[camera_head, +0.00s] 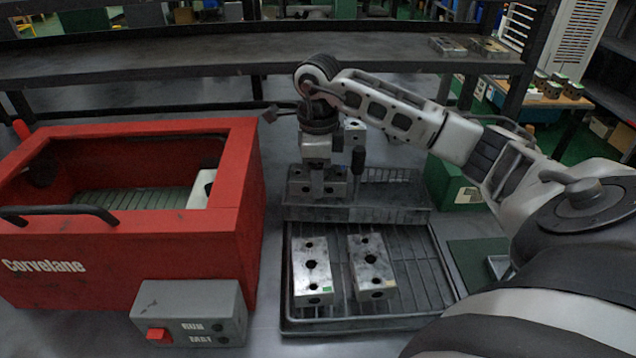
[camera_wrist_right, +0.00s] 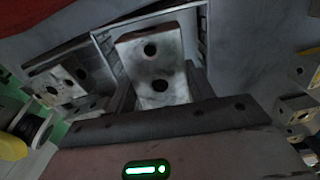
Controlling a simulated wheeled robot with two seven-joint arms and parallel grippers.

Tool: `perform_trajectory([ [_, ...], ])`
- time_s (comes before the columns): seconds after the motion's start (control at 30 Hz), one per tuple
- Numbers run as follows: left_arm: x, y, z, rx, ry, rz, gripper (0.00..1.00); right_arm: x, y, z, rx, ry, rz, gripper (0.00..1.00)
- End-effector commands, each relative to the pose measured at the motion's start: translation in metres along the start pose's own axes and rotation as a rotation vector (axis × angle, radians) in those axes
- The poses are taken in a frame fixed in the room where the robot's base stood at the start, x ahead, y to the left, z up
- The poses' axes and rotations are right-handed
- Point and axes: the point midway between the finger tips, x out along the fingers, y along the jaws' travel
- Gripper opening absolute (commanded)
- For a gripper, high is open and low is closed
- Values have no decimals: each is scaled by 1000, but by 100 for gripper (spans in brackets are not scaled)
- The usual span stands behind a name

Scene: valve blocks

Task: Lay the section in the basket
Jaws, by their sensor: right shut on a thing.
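My right gripper (camera_head: 318,170) points down and is shut on a grey metal section (camera_head: 301,182) with round holes. In the right wrist view the held section (camera_wrist_right: 152,62) sits between the fingers. I cannot tell whether the held section touches the basket. Two more sections, a left one (camera_head: 312,272) and a right one (camera_head: 372,268), lie side by side in the basket. My left gripper is out of view.
A red open-topped bin (camera_head: 235,200) with a slatted floor stands left of the basket. A pale object (camera_head: 201,188) shows inside it. A grey control box (camera_head: 190,312) with a red button is in front. A dark bench (camera_head: 200,55) runs behind. The basket's right side is bare.

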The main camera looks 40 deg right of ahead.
Motion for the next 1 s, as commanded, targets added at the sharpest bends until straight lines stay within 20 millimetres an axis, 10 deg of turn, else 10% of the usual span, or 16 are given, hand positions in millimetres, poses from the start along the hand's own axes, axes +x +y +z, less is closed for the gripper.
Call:
perform_trajectory([
  [0.57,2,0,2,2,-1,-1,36,34,0,0,0,-1,-1,15],
  [0.6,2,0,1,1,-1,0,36,34,0,0,0,1,1,61],
  [0.67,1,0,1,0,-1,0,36,34,0,0,0,1,1,74],
  [1.0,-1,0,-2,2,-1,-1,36,29,0,0,0,0,1,74],
])
